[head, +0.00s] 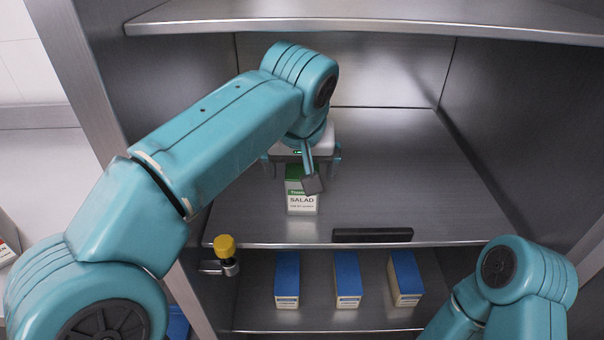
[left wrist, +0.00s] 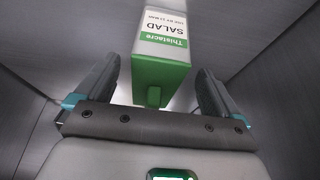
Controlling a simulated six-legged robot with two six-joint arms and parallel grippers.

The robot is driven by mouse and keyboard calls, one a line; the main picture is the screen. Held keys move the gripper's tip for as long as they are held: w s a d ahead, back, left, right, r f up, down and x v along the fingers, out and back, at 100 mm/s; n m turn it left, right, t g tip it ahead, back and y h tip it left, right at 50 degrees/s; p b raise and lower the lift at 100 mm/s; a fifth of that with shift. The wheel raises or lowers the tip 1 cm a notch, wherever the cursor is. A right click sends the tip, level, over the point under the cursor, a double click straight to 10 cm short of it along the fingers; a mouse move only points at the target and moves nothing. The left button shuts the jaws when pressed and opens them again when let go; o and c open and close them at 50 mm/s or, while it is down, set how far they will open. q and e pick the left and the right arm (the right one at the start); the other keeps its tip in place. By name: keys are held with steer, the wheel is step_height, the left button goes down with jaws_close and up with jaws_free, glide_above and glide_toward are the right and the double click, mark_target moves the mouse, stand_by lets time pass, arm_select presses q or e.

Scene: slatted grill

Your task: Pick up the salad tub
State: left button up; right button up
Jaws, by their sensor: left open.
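The salad tub (head: 301,203) is a white carton with a green top and a "SALAD" label. It stands on the metal shelf, partly hidden behind my left gripper in the head view. In the left wrist view the salad tub (left wrist: 162,60) appears upside down, between the two fingers and apart from both. My left gripper (head: 305,174) is open around or just above the tub's top; it also shows in the left wrist view (left wrist: 155,90). My right arm shows at the lower right of the head view, but its gripper is out of view.
The shelf (head: 400,180) is otherwise mostly clear, with a dark strip (head: 372,235) at its front edge. Several blue-topped cartons (head: 347,280) stand on the shelf below. A yellow knob (head: 224,245) sticks out at the left. Metal side walls and an upper shelf (head: 380,20) enclose the space.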

mark_target(303, 165)
arm_select(q)
steer(key=shift+w+d+r+p, duration=0.1)
steer(key=shift+w+p, duration=0.35)
steer(key=shift+w, duration=0.6)
steer(key=x, duration=0.3)
steer(key=shift+w+r+b, duration=0.1)
steer(key=shift+b, duration=0.3)
steer(key=shift+w+f, duration=0.1)
steer(key=shift+f, duration=0.15)
steer(key=shift+w, duration=0.1)
steer(key=shift+f, duration=0.1)
steer(key=c, duration=1.4)
